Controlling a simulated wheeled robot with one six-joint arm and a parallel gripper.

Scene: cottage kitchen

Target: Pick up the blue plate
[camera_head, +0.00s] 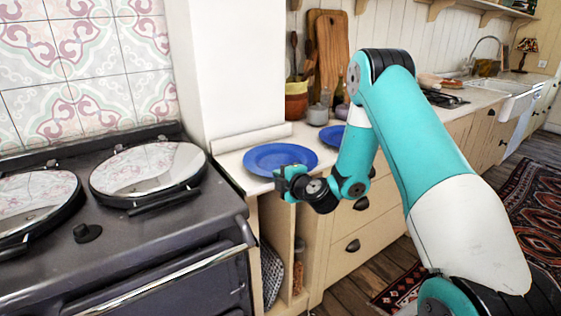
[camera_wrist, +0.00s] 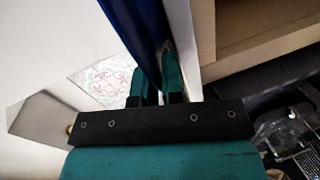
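A blue plate (camera_head: 280,157) lies roughly flat at the near left end of the pale counter, beside the stove. My gripper (camera_head: 282,180) is at its front edge. In the wrist view, the plate (camera_wrist: 138,25) runs as a dark blue band down to my gripper (camera_wrist: 156,78), with its rim between the two teal fingers. The fingers are close together on the rim. Any gap between the plate and the counter is too small to tell. A second blue plate (camera_head: 333,134) lies farther back, partly hidden by my arm.
The dark stove (camera_head: 120,225) with round lids stands at the left. A white wall column (camera_head: 235,70) rises behind the plate. A utensil pot (camera_head: 296,100), cutting boards (camera_head: 328,50) and a small grey pot (camera_head: 317,115) stand at the back. An open shelf (camera_head: 285,255) is below the counter.

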